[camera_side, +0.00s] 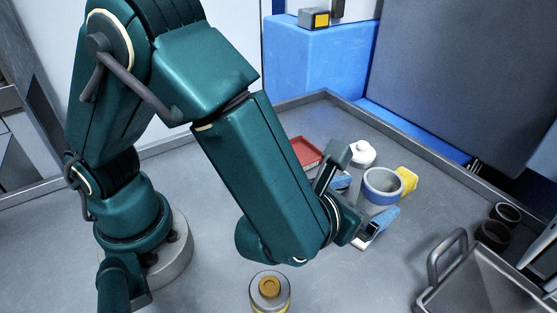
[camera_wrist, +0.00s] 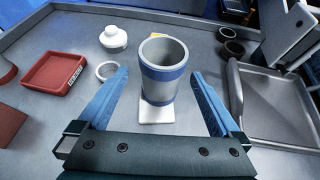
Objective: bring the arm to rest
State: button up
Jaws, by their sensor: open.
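My gripper (camera_wrist: 161,115) is open, its two blue fingers spread wide with nothing held between them. In the wrist view a grey cup with a blue band (camera_wrist: 165,75) stands upright on a small white pad (camera_wrist: 157,113), ahead of the fingers and in line with the gap. In the side view the cup (camera_side: 381,188) stands just beyond my gripper (camera_side: 368,228). My arm is bent over and reaches down towards the right. Part of the gripper is hidden behind its own wrist in the side view.
A red tray (camera_wrist: 58,72), a white lidded pot (camera_wrist: 113,39) and a white ring (camera_wrist: 107,71) lie left of the cup. Two dark cups (camera_wrist: 230,46) and a grey handled tray (camera_wrist: 270,105) are at the right. A yellow-banded round part (camera_side: 269,290) stands near my base.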

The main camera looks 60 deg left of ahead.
jog(key=shift+s+a+r+g, duration=0.15)
jog(key=shift+s+r+g, duration=0.1)
jog(key=shift+s+g, duration=0.15)
jog(key=shift+s+a+r+g, duration=0.5)
jog(key=shift+s+a+g, duration=0.1)
jog(key=shift+s, duration=0.2)
jog(key=s+a+r+n+g+y, duration=0.1)
jog(key=s+a+r+n+g, duration=0.15)
jog(key=a+n, duration=0.45)
jog(key=s+a+r+n+g+y, duration=0.15)
jog(key=s+a+n, duration=0.3)
jog(key=n, duration=0.55)
jog(key=s+r+n+h, duration=0.1)
jog(key=s+n+h, duration=0.1)
jog(key=n, duration=0.6)
jog(key=s+r+n+g+h, duration=0.1)
jog(key=s+n, duration=0.3)
jog(key=n, duration=0.5)
jog(key=shift+d+r+h, duration=0.3)
jog(key=shift+h, duration=0.45)
